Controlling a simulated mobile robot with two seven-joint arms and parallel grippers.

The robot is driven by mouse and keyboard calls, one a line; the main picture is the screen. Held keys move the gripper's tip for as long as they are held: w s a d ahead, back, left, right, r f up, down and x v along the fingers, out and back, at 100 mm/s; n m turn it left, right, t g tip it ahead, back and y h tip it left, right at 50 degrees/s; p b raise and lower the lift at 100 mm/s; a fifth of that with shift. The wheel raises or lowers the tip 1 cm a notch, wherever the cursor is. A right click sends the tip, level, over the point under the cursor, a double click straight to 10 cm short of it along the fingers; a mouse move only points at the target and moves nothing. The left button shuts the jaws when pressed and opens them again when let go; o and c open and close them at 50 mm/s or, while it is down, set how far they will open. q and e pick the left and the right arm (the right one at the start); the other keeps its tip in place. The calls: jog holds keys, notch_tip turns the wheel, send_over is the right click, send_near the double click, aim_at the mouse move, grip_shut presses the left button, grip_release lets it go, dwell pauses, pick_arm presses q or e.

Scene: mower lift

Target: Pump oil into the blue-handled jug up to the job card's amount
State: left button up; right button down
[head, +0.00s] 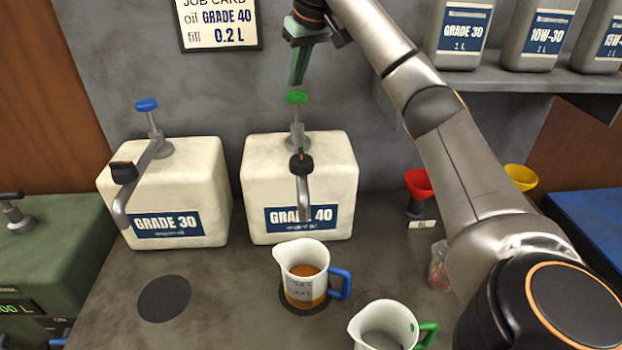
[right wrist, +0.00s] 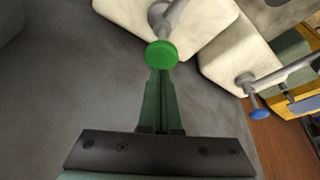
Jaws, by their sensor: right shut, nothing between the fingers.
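The job card (head: 219,22) on the back wall reads oil GRADE 40, fill 0.2 L. The GRADE 40 container (head: 301,180) has a green-topped pump (head: 296,97), which also shows in the right wrist view (right wrist: 161,54). The blue-handled jug (head: 303,275) stands upright on a dark round pad under that pump's spout, with amber oil in it; I cannot read its level exactly. My right gripper (head: 298,80) is shut and empty, fingers pointing down just above the green knob. Whether it touches the knob is not clear. My left gripper is not in view.
The GRADE 30 container (head: 166,190) with a blue-topped pump stands left, an empty dark pad (head: 164,298) before it. A green-handled jug (head: 386,325) stands at the front right. Red (head: 418,183) and yellow (head: 520,178) funnels stand right. A shelf (head: 530,80) holds several oil bottles.

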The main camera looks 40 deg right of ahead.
dwell(0.4)
notch_tip(320, 180, up, 6)
dwell(0.6)
dwell(0.5)
